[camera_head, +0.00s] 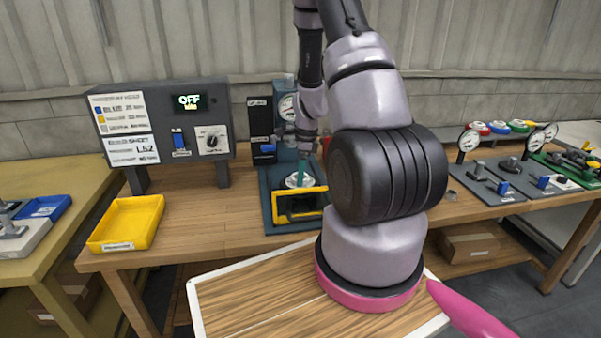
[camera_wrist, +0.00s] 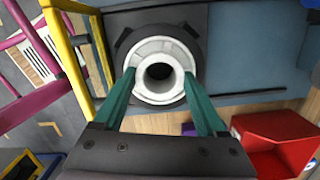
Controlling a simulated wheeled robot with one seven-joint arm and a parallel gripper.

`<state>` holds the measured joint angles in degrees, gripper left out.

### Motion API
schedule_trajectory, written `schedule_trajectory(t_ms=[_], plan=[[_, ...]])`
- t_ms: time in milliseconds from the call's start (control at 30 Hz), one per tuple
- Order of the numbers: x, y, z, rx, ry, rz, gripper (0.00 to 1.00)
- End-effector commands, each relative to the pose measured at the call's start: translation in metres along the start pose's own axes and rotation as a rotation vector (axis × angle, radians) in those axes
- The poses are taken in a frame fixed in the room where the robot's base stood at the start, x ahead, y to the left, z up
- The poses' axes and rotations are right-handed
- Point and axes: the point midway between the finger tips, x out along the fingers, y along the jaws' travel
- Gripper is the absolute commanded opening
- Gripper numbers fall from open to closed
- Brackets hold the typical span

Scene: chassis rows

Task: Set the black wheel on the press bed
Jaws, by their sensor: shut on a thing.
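The black wheel (camera_wrist: 196,40) shows in the wrist view as a dark round rim around a pale hub with a dark central hole. My gripper (camera_wrist: 158,72) has its teal fingers shut on opposite sides of the pale hub. In the head view my gripper (camera_head: 300,170) points down over the blue press bed (camera_head: 268,210), with the pale hub just visible between the fingers. The wheel is over the bed. I cannot tell if it touches the bed. The blue bed also shows in the wrist view (camera_wrist: 260,50). My arm hides part of the press.
A yellow guard frame (camera_head: 300,217) stands at the bed's front. A control box (camera_head: 160,120) reading OFF and a yellow tray (camera_head: 127,222) are to the left. A red bin (camera_wrist: 280,135) is close by. Coloured wheels (camera_head: 497,127) and gauges are to the right.

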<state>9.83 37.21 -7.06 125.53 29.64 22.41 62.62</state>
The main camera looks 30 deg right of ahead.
Motion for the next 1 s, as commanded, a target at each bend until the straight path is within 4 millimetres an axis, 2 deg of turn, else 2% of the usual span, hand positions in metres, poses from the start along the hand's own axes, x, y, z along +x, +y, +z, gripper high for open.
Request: schedule_trajectory(t_ms=[867,900,967,1000], plan=[[0.0088,-0.0004,-0.0011,0.0,0.0,-0.001,0.0],[0.0088,-0.0004,-0.0011,0.0,0.0,-0.001,0.78],[0.0088,-0.0004,-0.0011,0.0,0.0,-0.001,1.0],[0.0088,-0.0003,-0.0011,0.0,0.0,-0.001,1.0]])
